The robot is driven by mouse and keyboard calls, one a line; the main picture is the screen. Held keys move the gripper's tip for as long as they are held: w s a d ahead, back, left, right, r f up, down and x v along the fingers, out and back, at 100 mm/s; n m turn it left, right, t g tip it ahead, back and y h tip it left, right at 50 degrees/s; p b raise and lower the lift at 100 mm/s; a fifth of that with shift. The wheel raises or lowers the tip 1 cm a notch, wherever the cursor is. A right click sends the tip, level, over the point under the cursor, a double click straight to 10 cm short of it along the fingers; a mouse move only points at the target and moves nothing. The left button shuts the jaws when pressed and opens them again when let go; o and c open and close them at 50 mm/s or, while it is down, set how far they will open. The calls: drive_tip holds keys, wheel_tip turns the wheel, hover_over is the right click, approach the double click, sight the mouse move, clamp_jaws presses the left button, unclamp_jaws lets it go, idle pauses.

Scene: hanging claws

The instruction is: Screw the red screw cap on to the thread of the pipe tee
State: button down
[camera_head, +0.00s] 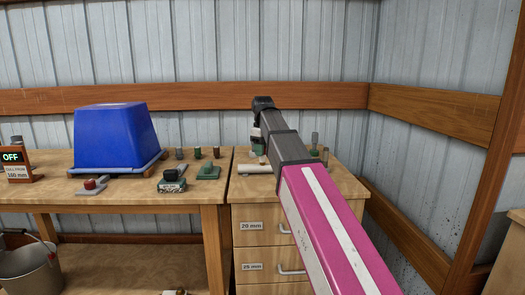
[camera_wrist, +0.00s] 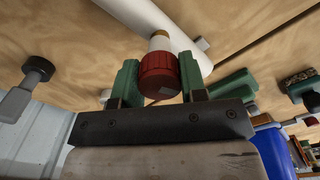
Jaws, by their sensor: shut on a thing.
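My gripper (camera_wrist: 158,76) has green fingers and is shut on the red screw cap (camera_wrist: 157,68), one finger on each side of it. The white pipe tee (camera_wrist: 143,12) lies across the top of the wrist view. A short white stub with a brass-coloured band (camera_wrist: 160,35) stands between the tee and the cap, in line with the cap. I cannot tell whether the cap sits on the thread or only touches it. In the head view, the tee (camera_head: 254,168) lies on the drawer cabinet, and my arm hides part of it and the cap.
A blue bin (camera_head: 115,138) stands upside down on the left wooden bench (camera_head: 130,192). Several small fittings stand beside it, including a green-based one (camera_head: 208,172). Dark-topped parts also stand near the tee. A wooden rail and metal wall close off the back.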

drive_tip(key=m, duration=0.5)
drive_tip(key=shift+m, duration=0.5)
drive_tip(key=m, duration=0.3)
drive_tip(key=shift+m, duration=0.3)
drive_tip(key=m, duration=0.5)
drive_tip(key=shift+m, duration=1.5)
drive_tip(key=m, duration=0.2)
drive_tip(key=shift+m, duration=0.4)
drive_tip(key=c, duration=0.6)
unclamp_jaws()
